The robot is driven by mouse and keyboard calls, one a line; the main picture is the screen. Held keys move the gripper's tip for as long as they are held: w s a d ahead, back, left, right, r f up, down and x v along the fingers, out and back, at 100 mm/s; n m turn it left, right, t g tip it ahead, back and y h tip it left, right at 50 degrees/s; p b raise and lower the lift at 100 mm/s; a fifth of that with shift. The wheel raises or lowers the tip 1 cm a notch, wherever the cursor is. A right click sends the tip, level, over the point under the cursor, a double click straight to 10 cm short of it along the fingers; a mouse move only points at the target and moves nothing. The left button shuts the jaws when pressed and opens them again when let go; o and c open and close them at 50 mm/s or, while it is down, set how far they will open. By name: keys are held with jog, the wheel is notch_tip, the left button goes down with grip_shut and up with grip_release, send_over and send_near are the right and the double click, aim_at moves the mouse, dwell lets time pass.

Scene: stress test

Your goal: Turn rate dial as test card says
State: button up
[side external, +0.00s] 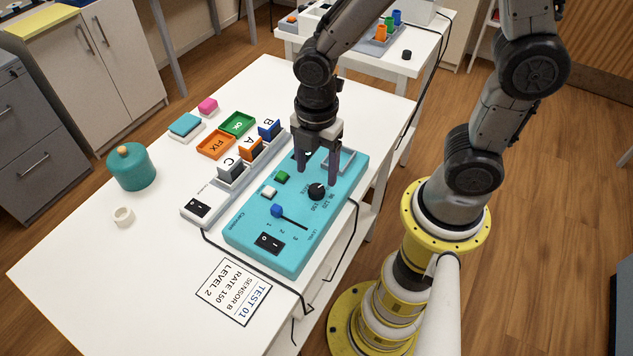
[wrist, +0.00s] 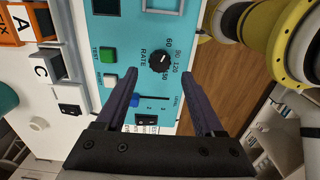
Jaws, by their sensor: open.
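The black rate dial (side external: 317,192) sits on the turquoise console (side external: 237,235); in the wrist view the dial (wrist: 160,62) has a white pointer mark and numbers from 60 to 150 beside it. I cannot tell exactly which number the mark meets. The test card (side external: 238,291) lies on the table and reads TEST 01, SENSOR B, RATE 150, LEVEL 2. My gripper (side external: 319,173) points down over the console near the dial, with its fingers apart and nothing between them. In the wrist view my gripper's fingertips (wrist: 160,72) straddle the dial's line, apart from it.
The console also carries a blue slider knob (side external: 277,211) at the 1 end, green (side external: 282,177) and white (side external: 269,192) buttons and a black switch (side external: 269,243). Beside it are sensor blocks A, B and C, trays and a teal pot (side external: 132,170).

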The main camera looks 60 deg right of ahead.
aim_at(317, 188)
jog(key=shift+f, duration=2.6)
grip_shut()
